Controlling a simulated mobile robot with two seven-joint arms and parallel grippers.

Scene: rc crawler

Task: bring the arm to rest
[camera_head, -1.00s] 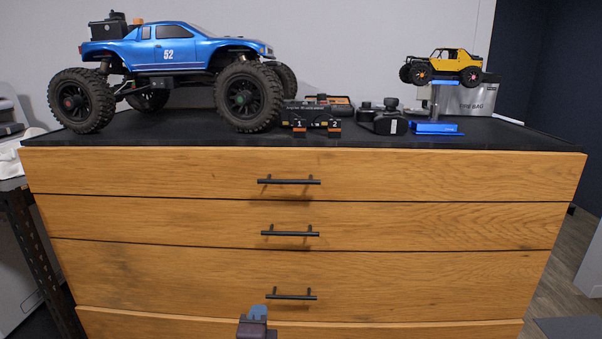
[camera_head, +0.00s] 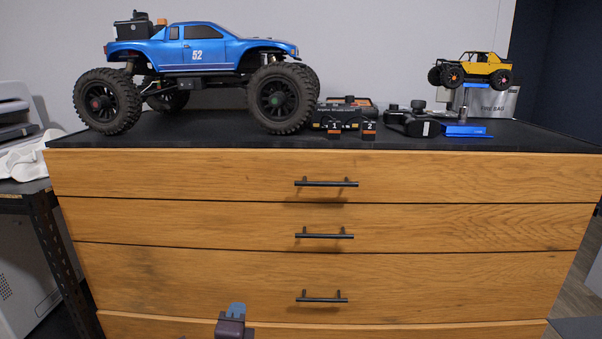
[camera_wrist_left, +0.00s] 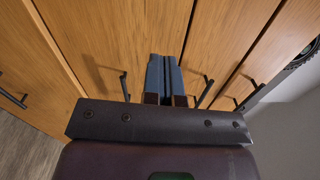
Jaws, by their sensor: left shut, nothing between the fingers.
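My left gripper (camera_head: 237,310) shows at the bottom edge of the head view, low in front of the wooden drawer cabinet (camera_head: 180,225). Its blue fingertips are together with nothing between them. In the left wrist view the two blue fingers (camera_wrist_left: 164,75) lie side by side and point toward the drawer fronts (camera_wrist_left: 110,40). The gripper appears apart from the drawer handles. The rest of the left arm is mostly hidden below the head view. My right gripper is in neither view.
A large blue truck (camera_head: 200,52) stands on the black cabinet top. A yellow crawler (camera_head: 476,69) sits on a blue stand (camera_head: 465,131) at the right. Black handles (camera_head: 326,184) stick out from the closed drawers. A dark metal rack (camera_head: 52,240) stands at the left.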

